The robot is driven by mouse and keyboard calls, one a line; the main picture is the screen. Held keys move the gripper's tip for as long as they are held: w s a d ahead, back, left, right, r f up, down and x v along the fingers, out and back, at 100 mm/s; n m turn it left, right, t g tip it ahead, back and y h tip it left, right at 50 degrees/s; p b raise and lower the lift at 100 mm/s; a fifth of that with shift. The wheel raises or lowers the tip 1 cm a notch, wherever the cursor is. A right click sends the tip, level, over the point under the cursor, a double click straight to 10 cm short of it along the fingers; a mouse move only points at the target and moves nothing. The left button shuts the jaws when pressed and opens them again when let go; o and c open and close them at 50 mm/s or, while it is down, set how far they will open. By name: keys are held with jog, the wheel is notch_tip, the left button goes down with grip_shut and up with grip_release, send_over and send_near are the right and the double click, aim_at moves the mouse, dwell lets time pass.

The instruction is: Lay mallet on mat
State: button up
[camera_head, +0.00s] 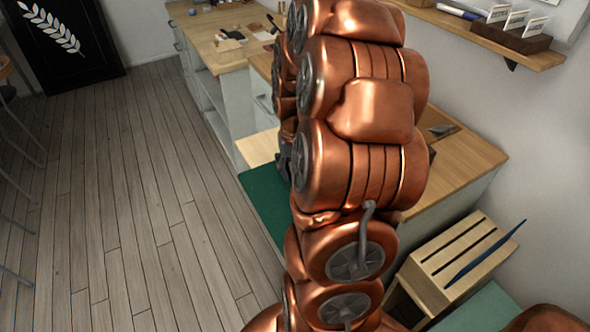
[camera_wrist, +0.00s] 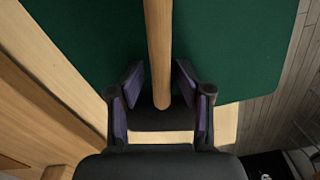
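The green mat (camera_head: 262,195) lies on the counter's near left end in the head view, partly behind my arm. It fills the top of the wrist view (camera_wrist: 230,50). A wooden rod (camera_wrist: 159,45), seemingly the mallet's handle, runs over the mat and ends between the fingers of my gripper (camera_wrist: 160,76). The two fingertips stand close on either side of the rod; whether they press on it cannot be told. The mallet's head is not in view. A dark patch lies below the rod's end, unclear what. The mallet is hidden in the head view.
The wooden counter (camera_head: 465,160) runs behind my arm, with items on its far end. A slotted wooden block (camera_head: 455,265) with a blue stick stands at the lower right. A wall shelf (camera_head: 470,30) holds cards. The plank floor (camera_head: 130,190) at left is clear.

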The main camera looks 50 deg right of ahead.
notch_tip(320, 180, up, 12)
dwell(0.8)
dwell(0.4)
